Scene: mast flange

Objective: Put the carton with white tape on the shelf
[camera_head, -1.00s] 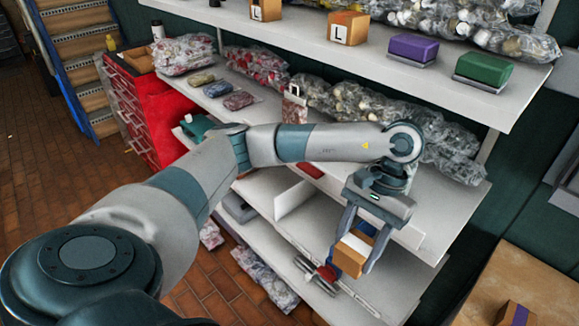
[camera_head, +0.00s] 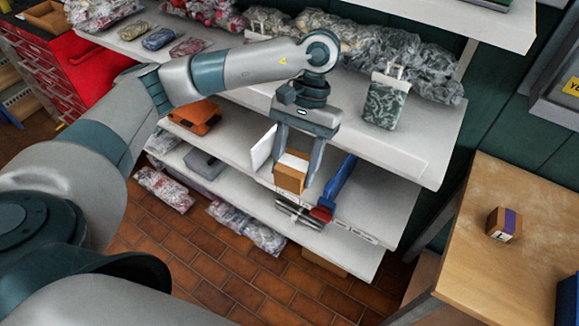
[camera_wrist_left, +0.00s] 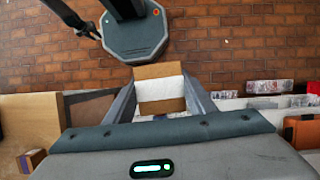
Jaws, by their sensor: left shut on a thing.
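My left gripper (camera_head: 291,182) is shut on the brown carton with white tape (camera_head: 289,180). In the head view it holds the carton in front of the lower boards of the shelf unit (camera_head: 379,212), fingers pointing down. The left wrist view shows the carton (camera_wrist_left: 158,92) between the two fingers, its broad white tape band facing the camera, with brick floor beyond. A dark forked end (camera_wrist_left: 82,27) at the upper left of the wrist view looks like my right gripper; its jaws are too small to read.
A wooden table (camera_head: 470,264) at right bears a carton with purple tape (camera_head: 503,225). Near the held carton are a white upright panel (camera_head: 263,148), a blue and red tool (camera_head: 335,190) and an orange case (camera_head: 195,117). A patterned bag (camera_head: 386,101) stands on the board above.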

